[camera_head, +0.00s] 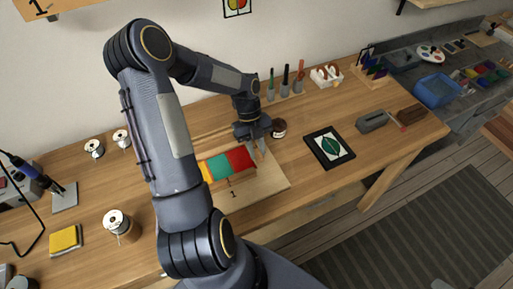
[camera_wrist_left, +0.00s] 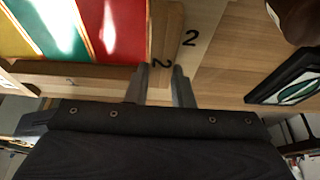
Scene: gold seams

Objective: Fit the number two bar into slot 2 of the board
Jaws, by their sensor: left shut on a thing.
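The board (camera_head: 274,185) is a pale wooden panel on the workbench. Yellow, green and red glass panes (camera_head: 240,158) lie on it; they fill the upper left of the wrist view (camera_wrist_left: 122,28). The number two bar (camera_wrist_left: 166,25) is a wooden strip marked 2, beside the red pane's edge. A black 2 on the board (camera_wrist_left: 190,38) marks slot 2, right next to the bar. My left gripper (camera_head: 258,150) points down at the red pane's right end, shut on the bar's marked end. Whether the bar is fully seated cannot be told; the slot is hidden.
A brown wooden strip (camera_wrist_left: 65,72) runs along the panes' near edge. A dark jar (camera_head: 279,128) stands close behind the gripper. A black-framed leaf panel (camera_head: 329,147) lies to the right.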

